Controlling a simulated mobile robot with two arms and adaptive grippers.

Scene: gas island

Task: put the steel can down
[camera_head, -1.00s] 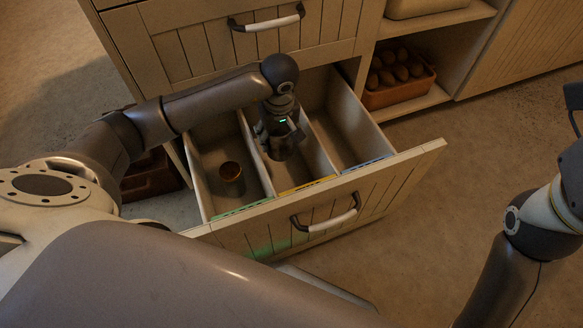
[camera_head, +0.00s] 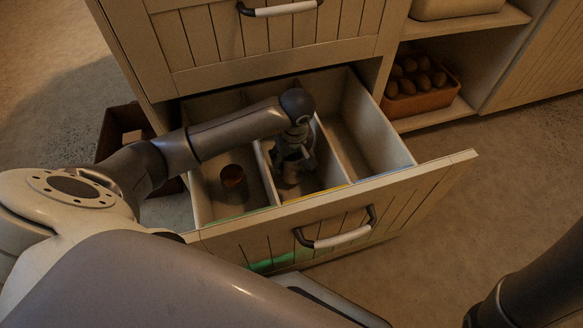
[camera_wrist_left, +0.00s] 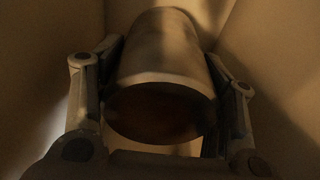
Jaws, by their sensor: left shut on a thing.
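The steel can (camera_wrist_left: 165,62) fills the middle of the left wrist view, a dull metal cylinder with its dark round end towards the camera. My left gripper (camera_wrist_left: 160,112) is shut on it, one finger on each side. In the head view my left gripper (camera_head: 291,170) is down inside the middle compartment of the open drawer (camera_head: 405,203), above the yellow-marked edge. The can is hard to make out there, dark and mostly hidden by the gripper. Whether it touches the compartment floor I cannot tell. My right gripper is out of view.
The right compartment (camera_head: 350,135) looks empty. Thin dividers flank my left gripper. A crate of brown eggs (camera_head: 420,104) sits on the shelf at right. A brown box (camera_head: 122,130) stands left of the drawer.

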